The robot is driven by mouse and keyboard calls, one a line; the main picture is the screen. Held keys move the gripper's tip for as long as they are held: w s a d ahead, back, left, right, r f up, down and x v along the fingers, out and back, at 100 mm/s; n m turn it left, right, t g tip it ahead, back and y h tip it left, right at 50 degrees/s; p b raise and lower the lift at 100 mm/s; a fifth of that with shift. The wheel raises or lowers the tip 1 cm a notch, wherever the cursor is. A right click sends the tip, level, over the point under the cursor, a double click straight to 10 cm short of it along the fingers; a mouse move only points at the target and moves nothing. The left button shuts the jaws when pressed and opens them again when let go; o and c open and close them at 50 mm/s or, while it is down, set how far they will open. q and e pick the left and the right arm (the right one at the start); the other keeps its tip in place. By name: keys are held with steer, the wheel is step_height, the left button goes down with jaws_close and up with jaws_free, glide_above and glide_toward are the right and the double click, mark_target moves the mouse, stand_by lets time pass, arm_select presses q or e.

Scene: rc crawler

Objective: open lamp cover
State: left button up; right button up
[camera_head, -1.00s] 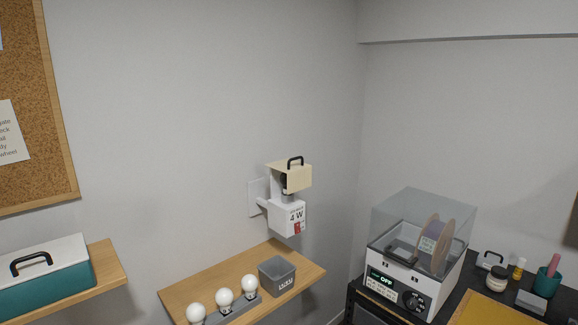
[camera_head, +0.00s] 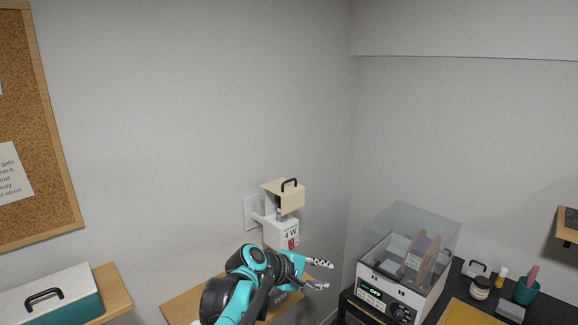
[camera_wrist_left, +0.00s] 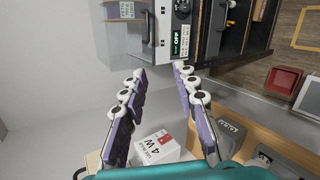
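The lamp cover (camera_head: 288,197) is a cream box with a black handle (camera_head: 289,183) on top. It sits over the white wall lamp body (camera_head: 279,232), which is marked "4 W". In the left wrist view the lamp body (camera_wrist_left: 157,148) shows at the bottom, with the cream cover (camera_wrist_left: 93,160) at its left. My left gripper (camera_head: 326,274) is open and empty, below and to the right of the lamp, apart from the cover. Its two fingers (camera_wrist_left: 160,95) stand wide apart in the left wrist view. My right gripper is not in view.
A wooden shelf (camera_head: 180,308) lies under my left arm, which hides most of its contents. A grey bin (camera_wrist_left: 230,136) shows in the wrist view. A machine with a clear lid (camera_head: 408,235) stands at the right. A teal box (camera_head: 50,300) sits at the left.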

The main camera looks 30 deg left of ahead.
arm_select(q)
steer(key=w+a+r+n+t+p, duration=0.35)
steer(key=w+a+r+n, duration=0.25)
steer(key=w+a+r, duration=0.25)
steer(key=n+t+p, duration=0.3)
steer(key=n+p, duration=0.1)
steer(key=n, duration=0.4)
glide_toward(289, 181)
steer(key=w, duration=0.2)
steer(key=shift+w+d+f+h, duration=0.15)
steer(key=shift+w+f+h, duration=0.15)
steer(key=shift+f, duration=0.05)
steer(key=x, duration=0.7)
steer(key=shift+w+r+p, duration=0.1)
steer(key=shift+w+p, duration=0.3)
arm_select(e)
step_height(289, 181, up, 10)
arm_select(q)
steer(key=shift+c, duration=0.3)
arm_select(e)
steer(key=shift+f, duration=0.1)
arm_select(q)
steer(key=shift+d, duration=0.1)
jaws_close()
